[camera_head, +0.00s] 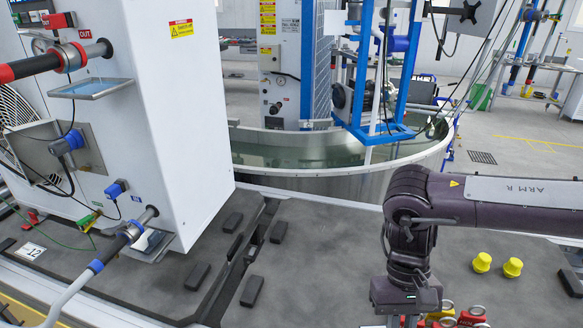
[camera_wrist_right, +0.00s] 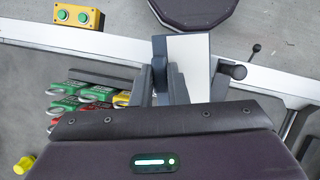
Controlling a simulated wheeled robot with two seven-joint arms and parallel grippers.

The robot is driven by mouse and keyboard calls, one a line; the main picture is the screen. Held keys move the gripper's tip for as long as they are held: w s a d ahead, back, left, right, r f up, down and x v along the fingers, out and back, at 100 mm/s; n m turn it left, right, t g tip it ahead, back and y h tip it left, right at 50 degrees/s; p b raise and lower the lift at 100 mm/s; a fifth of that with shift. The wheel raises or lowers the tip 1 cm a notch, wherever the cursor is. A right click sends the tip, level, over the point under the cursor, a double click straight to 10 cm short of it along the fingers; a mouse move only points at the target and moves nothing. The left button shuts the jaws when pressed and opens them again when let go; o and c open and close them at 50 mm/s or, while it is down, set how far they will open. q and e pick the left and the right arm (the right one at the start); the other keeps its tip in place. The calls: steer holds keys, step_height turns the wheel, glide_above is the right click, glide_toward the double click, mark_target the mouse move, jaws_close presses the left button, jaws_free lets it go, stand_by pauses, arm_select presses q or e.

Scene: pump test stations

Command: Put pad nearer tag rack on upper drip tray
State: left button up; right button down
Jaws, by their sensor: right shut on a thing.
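My right gripper (camera_wrist_right: 190,78) is shut on a flat white pad (camera_wrist_right: 193,52), which stands out between its dark fingers in the right wrist view. In the head view the right gripper's body is at the bottom edge, right of centre; the fingertips and pad are cut off or hidden there. The tag rack's green, red and yellow tags (camera_wrist_right: 85,95) lie left of the gripper, and a few (camera_head: 462,318) show in the head view. The upper drip tray (camera_head: 90,88) juts from the white cabinet below the OUT port. The lower drip tray (camera_head: 152,244) sits below the IN port. My left gripper is not in view.
The white pump cabinet (camera_head: 185,120) fills the left, with hoses at its ports. Several dark blocks (camera_head: 197,277) lie on the grey bench. Two yellow caps (camera_head: 482,262) stand at right. A yellow button box (camera_wrist_right: 78,16) sits near the bench edge.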

steer(key=shift+w+a+f+n+h, duration=0.1)
steer(key=shift+a+n+h, duration=0.1)
steer(key=shift+n, duration=0.3)
steer(key=shift+w+a+f+n+h, duration=0.1)
steer(key=shift+n+h, duration=0.1)
steer(key=shift+n, duration=0.3)
steer(key=a+n+t+h, duration=0.1)
steer(key=n, duration=0.2)
steer(key=w+a+n+h, duration=0.1)
steer(key=n, duration=0.3)
steer(key=w+a+f+n+t+h+b, duration=0.1)
steer(key=n, duration=0.2)
steer(key=shift+w+n+t, duration=0.2)
steer(key=shift+n+t, duration=0.1)
steer(key=shift+n, duration=0.1)
steer(key=w+m+t+y+b, duration=0.1)
steer(key=w+m+y, duration=0.3)
steer(key=m, duration=1.3)
steer(key=w+f+m+t+y+b, duration=0.1)
steer(key=w+m+y, duration=0.3)
steer(key=m, duration=1.3)
steer(key=shift+w+d+t+b, duration=0.15)
steer(key=shift+w+t+b, duration=0.35)
steer(key=shift+w, duration=0.55)
steer(key=shift+f, duration=0.1)
